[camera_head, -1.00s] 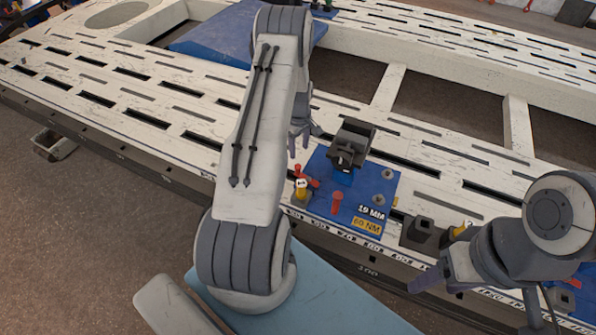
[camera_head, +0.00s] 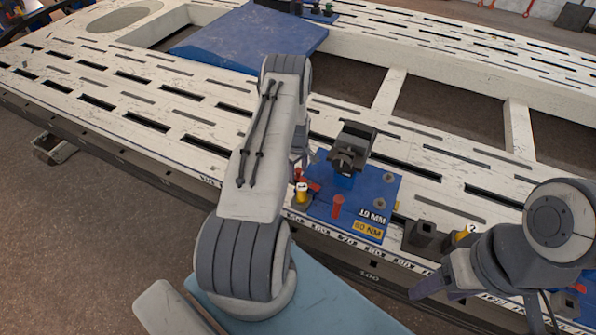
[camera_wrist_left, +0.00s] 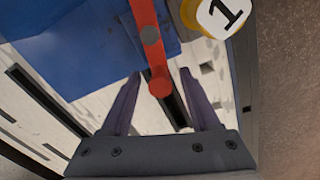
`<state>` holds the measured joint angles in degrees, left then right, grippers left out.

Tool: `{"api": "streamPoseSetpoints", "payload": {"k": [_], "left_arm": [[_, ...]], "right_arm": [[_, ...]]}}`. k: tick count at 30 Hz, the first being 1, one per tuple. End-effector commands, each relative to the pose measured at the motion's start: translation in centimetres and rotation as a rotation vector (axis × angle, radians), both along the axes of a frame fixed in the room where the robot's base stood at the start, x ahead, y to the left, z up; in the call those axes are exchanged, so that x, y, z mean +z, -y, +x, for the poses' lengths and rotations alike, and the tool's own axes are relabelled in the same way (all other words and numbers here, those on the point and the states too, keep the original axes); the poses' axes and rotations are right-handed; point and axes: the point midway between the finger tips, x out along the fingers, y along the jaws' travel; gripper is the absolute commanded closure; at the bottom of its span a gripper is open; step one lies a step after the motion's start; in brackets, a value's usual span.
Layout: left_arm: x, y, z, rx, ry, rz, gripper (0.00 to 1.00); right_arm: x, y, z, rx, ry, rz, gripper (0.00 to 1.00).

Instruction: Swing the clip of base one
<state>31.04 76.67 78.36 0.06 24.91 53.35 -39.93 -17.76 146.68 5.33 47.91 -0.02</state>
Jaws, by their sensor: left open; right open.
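Base one is a blue plate (camera_head: 378,190) on the white frame, with a dark clamp (camera_head: 350,150) standing on it. A yellow marker numbered 1 (camera_head: 302,195) is at its left edge. The red clip (camera_head: 308,176) lies beside that marker, partly hidden by my left arm. In the left wrist view the red clip (camera_wrist_left: 145,20) runs down between the fingers of my open left gripper (camera_wrist_left: 162,88); I cannot tell whether they touch it. The yellow marker (camera_wrist_left: 218,15) is just to the right there. My right gripper (camera_head: 435,283) is open and empty, off to the right.
A red post (camera_head: 338,207) stands on the blue plate near its front edge. A dark block (camera_head: 420,236) and a yellow marker numbered 2 (camera_head: 466,234) are to the right. A large blue panel (camera_head: 250,38) lies on the frame behind. The frame has open gaps.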

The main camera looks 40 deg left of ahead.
Motion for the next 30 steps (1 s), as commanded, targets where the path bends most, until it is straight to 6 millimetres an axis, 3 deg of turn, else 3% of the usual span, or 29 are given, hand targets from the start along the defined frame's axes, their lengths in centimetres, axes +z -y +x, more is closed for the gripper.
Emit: {"api": "streamPoseSetpoints", "payload": {"k": [2, 6, 7, 19, 30], "left_arm": [[0.0, 0.0, 0.0, 0.0, 0.0, 0.0, 0.38], [0.0, 0.0, 0.0, 0.0, 0.0, 0.0, 0.91], [0.0, 0.0, 0.0, 0.0, 0.0, 0.0, 1.0], [-0.1, 0.0, 0.2, -0.05, -0.001, 0.0, 1.0], [-0.2, 0.2, 1.5, -0.319, -0.001, 0.0, 1.0]], "right_arm": [[0.0, 0.0, 0.0, 0.0, 0.0, 0.0, 0.38], [0.0, 0.0, 0.0, 0.0, 0.0, 0.0, 0.38], [0.0, 0.0, 0.0, 0.0, 0.0, 0.0, 0.38], [-0.5, 0.0, 0.0, 0.0, 0.0, 0.0, 0.38], [-2.2, 0.0, 0.0, 0.0, 0.0, 0.0, 0.38]]}}
